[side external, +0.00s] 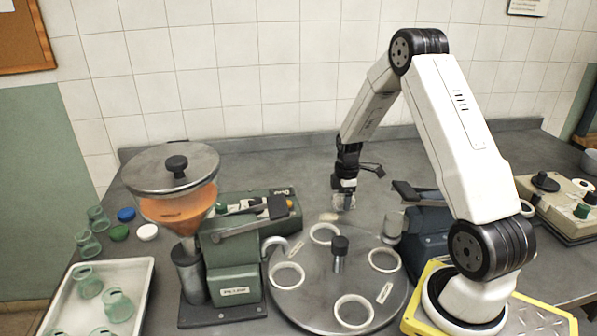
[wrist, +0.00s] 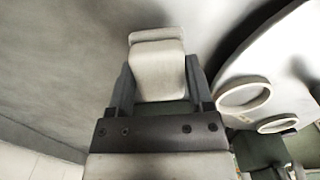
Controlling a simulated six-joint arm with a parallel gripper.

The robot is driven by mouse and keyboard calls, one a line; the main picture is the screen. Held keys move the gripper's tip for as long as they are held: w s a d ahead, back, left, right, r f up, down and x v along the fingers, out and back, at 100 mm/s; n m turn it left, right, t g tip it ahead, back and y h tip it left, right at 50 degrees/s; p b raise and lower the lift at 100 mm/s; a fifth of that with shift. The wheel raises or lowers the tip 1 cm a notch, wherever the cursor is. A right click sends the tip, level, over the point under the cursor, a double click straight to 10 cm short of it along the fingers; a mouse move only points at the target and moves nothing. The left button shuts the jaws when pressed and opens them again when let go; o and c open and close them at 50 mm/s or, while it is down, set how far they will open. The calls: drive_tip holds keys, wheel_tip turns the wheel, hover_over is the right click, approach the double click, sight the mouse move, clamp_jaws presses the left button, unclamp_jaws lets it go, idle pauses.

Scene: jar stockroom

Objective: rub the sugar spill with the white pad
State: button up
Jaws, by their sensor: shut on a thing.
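My gripper (side external: 343,197) points down above the grey bench behind the turntable. In the wrist view its two fingers (wrist: 158,90) are shut on the white pad (wrist: 158,66), one on each side. The pad is a pale block with a rounded far end, and it shows small below the jaws in the side view (side external: 343,207). A small pale, beige patch that looks like the sugar spill (side external: 328,216) lies on the bench just left of the pad, by the turntable's back edge. I cannot tell whether the pad touches the bench. No spill is distinguishable in the wrist view.
The round turntable (side external: 316,290) with several white rings and a dark centre knob is close in front. A green filling machine (side external: 232,265) with an orange-filled hopper stands left. A dark blue machine (side external: 425,232) stands right. Bare bench (side external: 335,160) lies behind my gripper.

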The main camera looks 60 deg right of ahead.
sight(337, 208)
wheel_tip(337, 208, down, 3)
drive_tip(key=shift+r, duration=0.1)
drive_tip(key=shift+w+a+f, duration=0.15)
drive_tip(key=shift+f, duration=0.15)
drive_tip(key=shift+w+a+f, duration=0.1)
drive_tip(key=shift+w+a, duration=0.45)
drive_tip(key=shift+c, duration=0.6)
drive_tip(key=shift+w+a, duration=2.1)
drive_tip(key=shift+a, duration=0.05)
drive_tip(key=s+d, duration=0.5)
drive_tip(key=shift+s+d, duration=0.35)
drive_tip(key=shift+d, duration=0.05)
drive_tip(key=shift+r, duration=4.15)
